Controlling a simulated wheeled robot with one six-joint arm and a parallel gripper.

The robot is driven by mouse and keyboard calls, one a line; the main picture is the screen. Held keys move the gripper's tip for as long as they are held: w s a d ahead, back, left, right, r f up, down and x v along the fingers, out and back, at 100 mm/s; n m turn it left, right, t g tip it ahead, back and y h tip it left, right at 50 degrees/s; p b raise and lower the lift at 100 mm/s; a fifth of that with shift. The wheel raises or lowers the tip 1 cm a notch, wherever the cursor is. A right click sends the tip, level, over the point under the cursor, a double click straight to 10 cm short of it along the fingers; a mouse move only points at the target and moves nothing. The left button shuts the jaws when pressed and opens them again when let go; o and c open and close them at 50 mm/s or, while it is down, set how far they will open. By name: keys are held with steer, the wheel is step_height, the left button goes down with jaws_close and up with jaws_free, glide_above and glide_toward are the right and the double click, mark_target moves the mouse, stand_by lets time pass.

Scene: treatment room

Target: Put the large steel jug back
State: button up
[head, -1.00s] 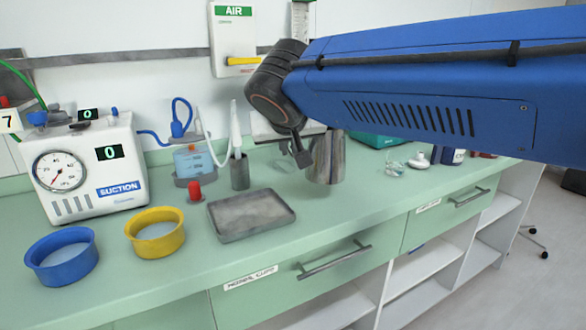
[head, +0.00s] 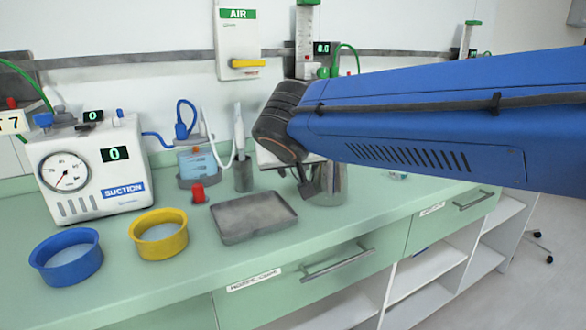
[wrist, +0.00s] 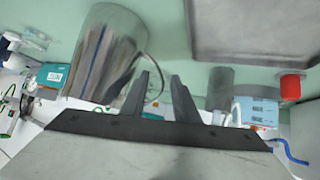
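The large steel jug (head: 333,187) is on the green counter, right of the grey tray, and appears upright. Part of it is hidden behind my arm in the head view. In the wrist view, the jug (wrist: 105,55) fills the upper left, its thin curved handle facing my fingers. My gripper (head: 306,190) is on the left side of the jug. In the wrist view, my gripper (wrist: 160,80) has its two dark fingers apart, with the handle showing between them. I cannot tell whether either finger touches the handle.
The grey tray (head: 225,235) lies left of the jug. A steel cup (head: 243,176), a red-capped item (head: 198,193), a yellow bowl (head: 158,246) and a blue bowl (head: 66,268) stand further left. The suction unit (head: 90,170) is at the back left. The counter's front strip is clear.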

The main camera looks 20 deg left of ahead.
steer(key=v, duration=1.2)
steer(key=shift+r, duration=0.15)
steer(key=w+d+f+m+g+h, duration=0.15)
steer(key=d+f, duration=0.25)
steer(key=d, duration=0.7)
steer(key=w+d+f+h, duration=0.15)
steer(key=d+f, duration=0.25)
steer(key=d, duration=0.7)
steer(key=w+d+f+m+g+h, duration=0.1)
steer(key=w+d+f, duration=0.2)
steer(key=d, duration=0.8)
steer(key=s+d+f+m+g, duration=0.2)
steer(key=s+d+f+m, duration=0.2)
steer(key=s+d+f, duration=1.1)
steer(key=d+f, duration=0.1)
steer(key=d, duration=0.3)
steer(key=shift+s+f, duration=0.15)
steer(key=shift+f, duration=0.15)
